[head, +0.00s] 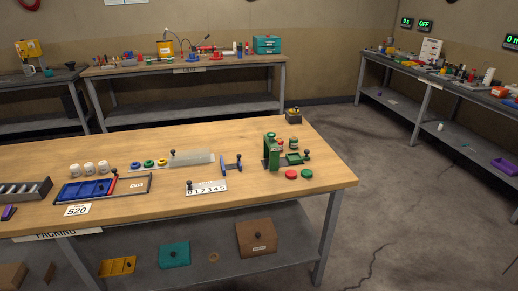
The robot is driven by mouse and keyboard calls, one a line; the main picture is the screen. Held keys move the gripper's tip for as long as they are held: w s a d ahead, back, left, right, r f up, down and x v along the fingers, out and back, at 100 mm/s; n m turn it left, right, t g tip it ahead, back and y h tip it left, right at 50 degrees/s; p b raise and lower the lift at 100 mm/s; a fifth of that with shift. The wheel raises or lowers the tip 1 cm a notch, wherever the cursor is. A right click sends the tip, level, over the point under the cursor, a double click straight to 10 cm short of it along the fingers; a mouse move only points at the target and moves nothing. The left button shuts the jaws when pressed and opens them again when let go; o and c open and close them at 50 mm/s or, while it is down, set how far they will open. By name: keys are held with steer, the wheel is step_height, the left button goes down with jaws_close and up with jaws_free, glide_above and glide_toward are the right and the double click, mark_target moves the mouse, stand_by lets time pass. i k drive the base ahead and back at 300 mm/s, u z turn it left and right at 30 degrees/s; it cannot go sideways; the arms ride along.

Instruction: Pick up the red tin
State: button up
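The nearest wooden table (240,193) has a green press (271,150) near its right end. Just behind the press stand two small cylindrical tins side by side. The left one looks red (282,143) and the right one has a green top (294,143). They are small here, so details are unclear. A flat red disc (291,174) and a flat green disc (306,173) lie in front of the press; I cannot tell whether they are lids or tins. My gripper is not in view.
Several white jars (88,169), a blue tray (92,190) and a number plate (208,187) are on the same table. Boxes stand on its lower shelf. Cluttered benches line the back and right walls. Floor (400,200) right of the table is open.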

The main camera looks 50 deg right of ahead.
mark_target(281, 141)
steer(key=z, duration=0.45)
steer(key=k, duration=0.15)
steer(key=u, duration=2.25)
steer(key=k, duration=1.95)
steer(key=z, duration=0.05)
